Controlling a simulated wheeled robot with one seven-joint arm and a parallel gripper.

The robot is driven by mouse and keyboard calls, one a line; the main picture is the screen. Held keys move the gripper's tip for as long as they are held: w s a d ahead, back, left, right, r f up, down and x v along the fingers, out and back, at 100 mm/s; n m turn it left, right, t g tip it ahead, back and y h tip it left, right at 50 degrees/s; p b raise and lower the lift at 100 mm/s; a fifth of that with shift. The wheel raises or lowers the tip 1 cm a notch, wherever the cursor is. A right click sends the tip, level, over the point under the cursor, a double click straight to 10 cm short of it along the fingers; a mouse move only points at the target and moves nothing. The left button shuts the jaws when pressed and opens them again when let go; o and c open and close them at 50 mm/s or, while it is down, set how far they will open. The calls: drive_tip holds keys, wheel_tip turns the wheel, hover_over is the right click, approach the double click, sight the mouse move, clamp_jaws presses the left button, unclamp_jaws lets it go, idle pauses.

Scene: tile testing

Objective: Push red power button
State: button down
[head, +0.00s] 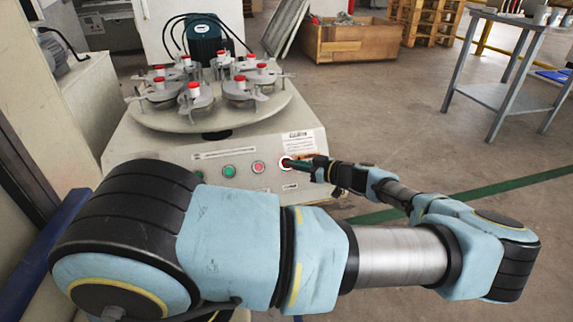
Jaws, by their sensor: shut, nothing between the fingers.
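The machine's control panel (205,174) faces me below the round turntable. On it are a green button (229,171), a red button (258,167) and, further right, a red button with a pale ring (286,163), partly covered by my gripper. My gripper (292,163) is shut and empty, with its tips at or just in front of the ringed red button. I cannot tell whether they touch it. My blue arm crosses the foreground and reaches the panel from the right.
The turntable (150,118) carries several red-capped fixtures above the panel. A metal table (484,95) stands at the right, and a wooden crate (340,42) is at the back. The floor (400,110) between the machine and the table is clear.

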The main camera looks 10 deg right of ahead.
drive_tip(key=shift+w+f, duration=0.15)
idle(0.4)
drive_tip(key=shift+s+r, duration=0.6)
drive_tip(key=shift+s, duration=0.1)
drive_tip(key=shift+s+d+r+p, duration=0.15)
drive_tip(key=shift+s+r+p, duration=0.75)
drive_tip(key=shift+s, duration=0.25)
drive_tip(key=shift+s+d+r+p, duration=0.15)
drive_tip(key=shift+s+r+p, duration=0.55)
drive_tip(key=shift+s+r, duration=0.4)
drive_tip(key=shift+f, duration=0.1)
